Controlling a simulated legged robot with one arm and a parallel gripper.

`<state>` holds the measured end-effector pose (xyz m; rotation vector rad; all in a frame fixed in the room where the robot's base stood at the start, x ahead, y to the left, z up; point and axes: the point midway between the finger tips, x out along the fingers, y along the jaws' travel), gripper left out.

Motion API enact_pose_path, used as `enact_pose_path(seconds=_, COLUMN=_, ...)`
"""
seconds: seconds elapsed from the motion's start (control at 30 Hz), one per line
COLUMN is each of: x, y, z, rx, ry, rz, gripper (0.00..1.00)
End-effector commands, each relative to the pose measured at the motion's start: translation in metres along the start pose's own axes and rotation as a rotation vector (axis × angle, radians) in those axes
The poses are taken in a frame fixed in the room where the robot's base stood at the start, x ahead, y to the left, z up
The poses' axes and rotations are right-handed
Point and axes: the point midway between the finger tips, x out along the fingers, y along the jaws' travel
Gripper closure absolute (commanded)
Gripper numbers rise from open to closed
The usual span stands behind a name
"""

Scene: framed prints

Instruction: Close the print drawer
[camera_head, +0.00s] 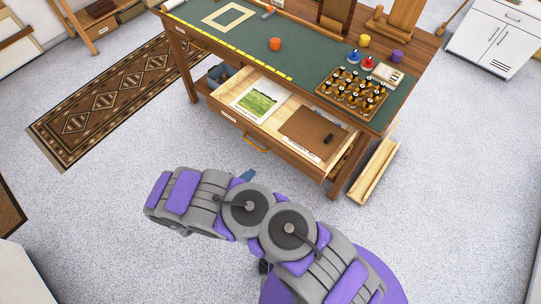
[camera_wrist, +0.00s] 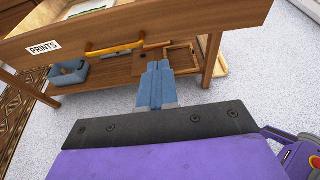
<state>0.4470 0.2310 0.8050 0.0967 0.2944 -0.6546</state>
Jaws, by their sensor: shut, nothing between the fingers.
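The print drawer (camera_head: 232,117) stands pulled out of the wooden workbench in the head view. A landscape print (camera_head: 258,102) and a brown board (camera_head: 307,131) with a small dark object lie in it. Its orange handle (camera_head: 256,143) is on the front. In the wrist view the drawer front (camera_wrist: 180,20) crosses the top, with a "PRINTS" label (camera_wrist: 43,48) and the handle (camera_wrist: 113,49). My gripper (camera_wrist: 158,66) has its blue fingers together, empty, pointing towards the front, below and right of the handle. Its blue tip shows in the head view (camera_head: 247,174), apart from the drawer.
The green bench top (camera_head: 300,62) carries a tray of small bottles (camera_head: 351,94) and coloured jars. A blue-grey bin (camera_wrist: 83,72) sits on the lower shelf. A wooden trough (camera_head: 374,172) stands beside the right leg. The floor before the drawer is clear.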

Motion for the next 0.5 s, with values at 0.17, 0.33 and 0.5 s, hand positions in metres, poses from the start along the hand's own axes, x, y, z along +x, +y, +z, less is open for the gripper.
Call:
enact_pose_path(seconds=0.17, x=0.022, y=-0.001, z=-0.001, rx=0.0, ry=0.0, rz=-0.004, gripper=1.0)
enact_pose_path(seconds=0.33, x=0.056, y=-0.002, z=-0.001, rx=0.003, ry=0.0, rz=-0.007, gripper=1.0)
enact_pose_path(seconds=0.5, x=0.089, y=-0.001, z=0.0, rx=0.004, ry=0.0, rz=-0.006, gripper=1.0)
